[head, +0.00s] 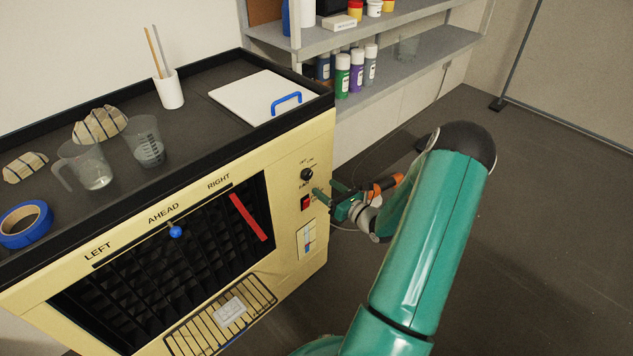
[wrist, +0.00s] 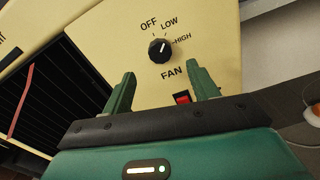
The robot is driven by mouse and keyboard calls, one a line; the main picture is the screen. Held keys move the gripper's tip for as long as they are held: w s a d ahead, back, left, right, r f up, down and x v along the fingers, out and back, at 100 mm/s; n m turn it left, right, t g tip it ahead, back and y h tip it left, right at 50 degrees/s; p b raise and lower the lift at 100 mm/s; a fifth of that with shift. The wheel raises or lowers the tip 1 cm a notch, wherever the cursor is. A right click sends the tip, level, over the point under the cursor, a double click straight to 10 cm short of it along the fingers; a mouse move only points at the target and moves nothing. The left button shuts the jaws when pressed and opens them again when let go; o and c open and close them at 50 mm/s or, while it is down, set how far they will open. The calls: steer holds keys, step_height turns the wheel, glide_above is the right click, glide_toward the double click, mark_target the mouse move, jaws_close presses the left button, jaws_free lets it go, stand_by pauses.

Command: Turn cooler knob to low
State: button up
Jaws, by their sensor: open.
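The cooler (head: 285,215) is a cream cabinet with a black grille. Its round black knob (head: 307,174) is on the right part of the front; it also shows in the wrist view (wrist: 160,50). OFF, LOW and HIGH are printed around the knob's upper side, with FAN below. A small pale mark on the knob points up and slightly right; I cannot tell exactly which label it meets. My gripper (head: 328,190) is open and empty, in front of the panel just below and right of the knob. In the wrist view its fingers (wrist: 161,77) stand apart below the knob, not around it.
A red switch (wrist: 182,98) sits below the knob, near the right finger. A blue lever (head: 175,231) and a slider plate (head: 307,239) are on the front. Cups and tape stand on the top.

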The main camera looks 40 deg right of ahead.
steer(key=s, duration=0.6)
stand_by(0.4)
steer(key=w+a+r+n+g+y, duration=0.1)
steer(key=a+r+n+g+y, duration=0.5)
steer(key=a+n, duration=0.55)
steer(key=w+a+r+n+g+y, duration=0.25)
steer(key=a+r+n+g, duration=0.45)
steer(key=a, duration=0.8)
steer(key=s+a+r+n+h, duration=0.9)
steer(key=s+r+n, duration=0.5)
steer(key=n, duration=0.5)
steer(key=shift+s+a+r+t, duration=0.3)
steer(key=shift+a+r, duration=0.4)
